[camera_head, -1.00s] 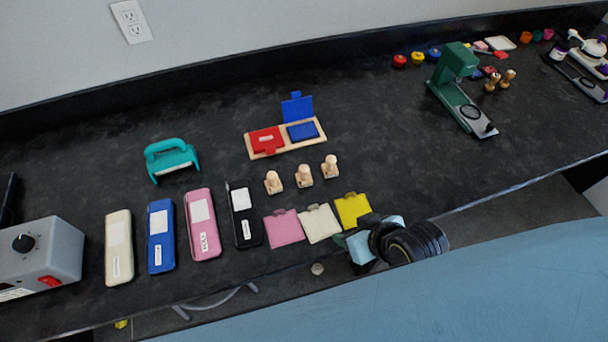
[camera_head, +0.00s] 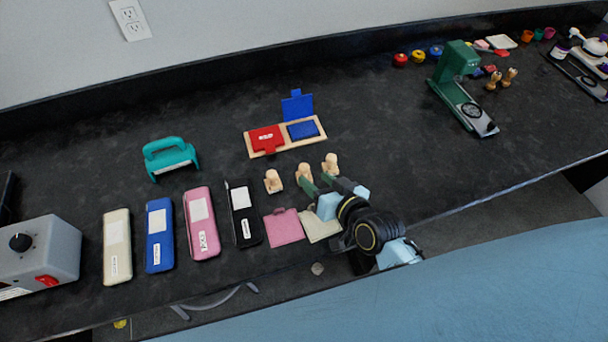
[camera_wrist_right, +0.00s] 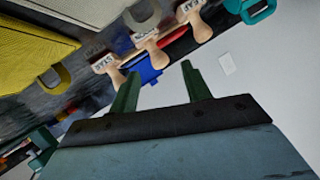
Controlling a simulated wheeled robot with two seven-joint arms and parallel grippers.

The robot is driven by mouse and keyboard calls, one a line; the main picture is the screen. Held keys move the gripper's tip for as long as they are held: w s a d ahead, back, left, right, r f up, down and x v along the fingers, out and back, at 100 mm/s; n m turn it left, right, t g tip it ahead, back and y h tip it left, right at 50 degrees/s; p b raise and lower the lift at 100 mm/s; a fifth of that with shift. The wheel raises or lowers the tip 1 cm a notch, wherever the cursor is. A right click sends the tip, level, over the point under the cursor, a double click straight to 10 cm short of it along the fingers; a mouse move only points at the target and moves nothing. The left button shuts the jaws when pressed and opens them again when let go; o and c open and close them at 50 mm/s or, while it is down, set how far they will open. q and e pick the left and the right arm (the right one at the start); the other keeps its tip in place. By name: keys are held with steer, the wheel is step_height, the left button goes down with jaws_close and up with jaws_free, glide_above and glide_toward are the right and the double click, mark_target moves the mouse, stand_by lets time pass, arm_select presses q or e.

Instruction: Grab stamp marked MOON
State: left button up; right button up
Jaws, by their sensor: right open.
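Three wooden stamps stand in a row on the dark counter: a left one (camera_head: 273,181), a middle one (camera_head: 304,172) and a right one (camera_head: 330,163). In the right wrist view, turned about, they are the right (camera_wrist_right: 192,20), middle (camera_wrist_right: 155,48) and left (camera_wrist_right: 112,68) stamps. Their labels are small; the middle one may read MOON, but I cannot be sure. My right gripper (camera_head: 317,184) is open and empty, with its green fingers pointing at the middle and right stamps from the front. The fingers also show in the right wrist view (camera_wrist_right: 158,78). My left gripper is not in view.
An ink pad tray (camera_head: 268,154) with a raised blue lid stands behind the stamps. Pink (camera_head: 284,228) and cream (camera_head: 318,228) pads lie in front. A black case (camera_head: 245,230) and a teal tool (camera_head: 170,158) are to the left.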

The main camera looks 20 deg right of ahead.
mark_target(307, 172)
steer(key=b+x, duration=0.1)
steer(key=x, duration=0.5)
steer(key=shift+w+f, duration=0.2)
steer(key=shift+w, duration=0.05)
